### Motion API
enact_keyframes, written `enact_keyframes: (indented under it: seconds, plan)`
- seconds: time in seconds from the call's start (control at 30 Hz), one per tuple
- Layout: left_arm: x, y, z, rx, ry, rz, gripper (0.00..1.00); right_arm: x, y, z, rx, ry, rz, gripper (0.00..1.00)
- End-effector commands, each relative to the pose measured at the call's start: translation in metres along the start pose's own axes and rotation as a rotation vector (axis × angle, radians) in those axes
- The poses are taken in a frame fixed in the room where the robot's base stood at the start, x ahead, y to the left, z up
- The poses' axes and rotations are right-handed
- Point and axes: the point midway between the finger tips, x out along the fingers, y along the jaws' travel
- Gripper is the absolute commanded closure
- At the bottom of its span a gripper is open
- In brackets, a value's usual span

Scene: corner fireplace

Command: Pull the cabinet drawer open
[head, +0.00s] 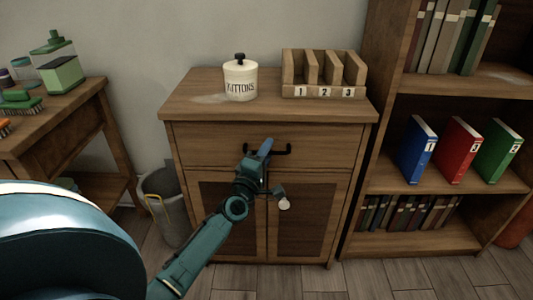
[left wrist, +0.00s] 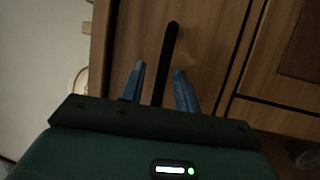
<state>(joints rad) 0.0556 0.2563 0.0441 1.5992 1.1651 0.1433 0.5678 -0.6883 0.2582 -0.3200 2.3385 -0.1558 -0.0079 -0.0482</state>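The wooden cabinet (head: 187,150) stands against the wall. Its drawer (head: 220,147) looks shut, flush above two doors. The drawer's black bar handle (head: 284,150) is partly hidden by my left gripper in the head view. My left gripper (head: 264,148) is at the drawer front, by the handle. In the left wrist view, the dark handle (left wrist: 170,50) runs between the two blue fingers (left wrist: 159,82). The fingers are apart, with a gap showing on both sides of the handle. I cannot tell whether either finger touches it. My right gripper is not in view.
A cream lidded jar (head: 241,82) and a wooden numbered rack (head: 322,75) stand on the cabinet top. A bookshelf (head: 460,90) is close on the right. A grey bin (head: 165,205) and a side table (head: 75,110) are on the left. Floor shows in front of the cabinet.

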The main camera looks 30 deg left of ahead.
Motion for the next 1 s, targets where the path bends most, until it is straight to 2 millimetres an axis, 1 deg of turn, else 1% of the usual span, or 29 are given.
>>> enact_keyframes:
  seconds: [0.13,0.5,0.53,1.0]
  plan:
    - [-0.0002,0.0,0.0001,0.0,0.0,0.0,0.68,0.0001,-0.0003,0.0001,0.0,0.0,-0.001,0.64]
    - [-0.0004,0.0,0.0002,-0.001,0.0,0.0,0.98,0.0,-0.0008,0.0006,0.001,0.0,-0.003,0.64]
    - [-0.0004,0.0,0.0002,-0.001,0.0,0.0,1.0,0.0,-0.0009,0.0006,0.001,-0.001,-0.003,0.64]
    - [-0.0018,0.0004,0.0007,-0.001,0.0,-0.001,1.0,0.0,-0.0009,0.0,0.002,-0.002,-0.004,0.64]
